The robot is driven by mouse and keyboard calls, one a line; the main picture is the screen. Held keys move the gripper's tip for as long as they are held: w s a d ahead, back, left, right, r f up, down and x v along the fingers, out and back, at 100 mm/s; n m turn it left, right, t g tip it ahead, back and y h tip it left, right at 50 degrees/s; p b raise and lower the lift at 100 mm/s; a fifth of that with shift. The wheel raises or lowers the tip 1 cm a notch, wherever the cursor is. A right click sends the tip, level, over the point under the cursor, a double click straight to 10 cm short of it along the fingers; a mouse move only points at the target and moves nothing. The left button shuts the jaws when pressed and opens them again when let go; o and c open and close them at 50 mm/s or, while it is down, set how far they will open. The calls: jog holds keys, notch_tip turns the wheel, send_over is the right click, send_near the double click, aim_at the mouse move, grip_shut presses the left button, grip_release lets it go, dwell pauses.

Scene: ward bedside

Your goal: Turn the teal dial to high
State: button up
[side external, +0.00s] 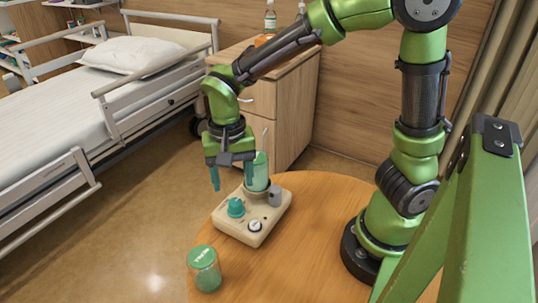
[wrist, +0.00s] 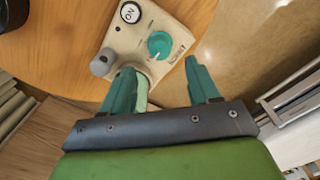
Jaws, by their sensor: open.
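The teal dial (side external: 236,207) sits on the front left part of a beige control box (side external: 233,228) on the round wooden table. In the wrist view the dial (wrist: 159,45) shows just beyond the gap between my fingertips, with small markings around it too small to read. My gripper (side external: 232,184) is open and empty, pointing down above the box and apart from the dial. In the wrist view my gripper (wrist: 159,68) has one teal finger on each side of the gap. Which setting the dial points to cannot be told.
A green-lidded jar (side external: 204,270) stands at the table's front left. Bed (side external: 60,120) and cabinet (side external: 285,110) stand behind.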

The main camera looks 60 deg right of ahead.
aim_at(235, 202)
notch_tip(235, 202, down, 7)
dwell(0.3)
jog(key=c, duration=1)
jog(key=shift+c, duration=0.2)
